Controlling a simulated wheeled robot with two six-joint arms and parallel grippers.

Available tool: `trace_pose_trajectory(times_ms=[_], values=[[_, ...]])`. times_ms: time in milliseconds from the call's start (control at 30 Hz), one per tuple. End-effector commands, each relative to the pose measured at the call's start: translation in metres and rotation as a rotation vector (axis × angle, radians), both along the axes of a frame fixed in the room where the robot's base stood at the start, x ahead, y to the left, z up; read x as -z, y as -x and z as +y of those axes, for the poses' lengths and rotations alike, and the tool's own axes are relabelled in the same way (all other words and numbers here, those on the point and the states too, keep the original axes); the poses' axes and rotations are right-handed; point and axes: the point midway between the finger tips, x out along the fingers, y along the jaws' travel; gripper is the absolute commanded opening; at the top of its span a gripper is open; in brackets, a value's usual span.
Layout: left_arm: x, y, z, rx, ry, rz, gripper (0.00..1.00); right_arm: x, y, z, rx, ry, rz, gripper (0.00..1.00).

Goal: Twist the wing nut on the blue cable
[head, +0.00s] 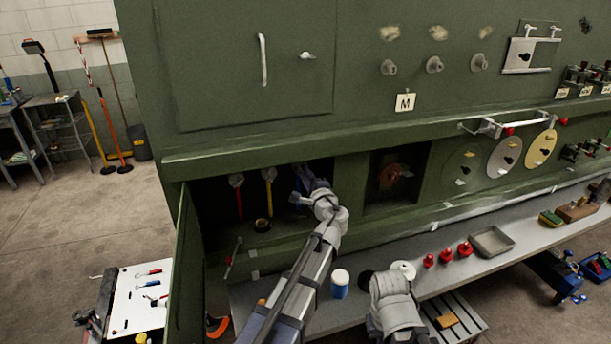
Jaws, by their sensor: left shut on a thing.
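My left gripper (304,190) reaches into the open recess in the green fuselage panel. It is shut at the third cable position, right of the red cable (239,205) and the yellow cable (270,198). Each of these two hangs from a grey wing nut at its top. The blue cable and its wing nut are mostly hidden behind my gripper and wrist; only dark bluish patches show there. My right arm ends low in the middle, over the bench; its fingers cannot be made out.
An open green door (186,265) stands at the recess's left. A dark roll (262,225) lies on the recess floor. The grey bench (435,285) carries a blue-and-white can (340,283), several red knobs and a metal tray (491,242). A second square opening (380,195) lies to the right.

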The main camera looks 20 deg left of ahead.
Motion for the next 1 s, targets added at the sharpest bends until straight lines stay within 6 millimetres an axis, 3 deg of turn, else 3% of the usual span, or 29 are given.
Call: trace_pose_trajectory(times_ms=[600,1000], values=[[0.0016,0.0007,-0.0006,0.002,-0.456,0.311,0.00,0.0010,0.0000,0.0000,0.000,0.000,0.000,0.00],[0.0022,0.0013,-0.0003,0.002,-0.625,0.426,0.00,0.0013,0.0000,0.0000,0.000,0.000,0.000,0.00]])
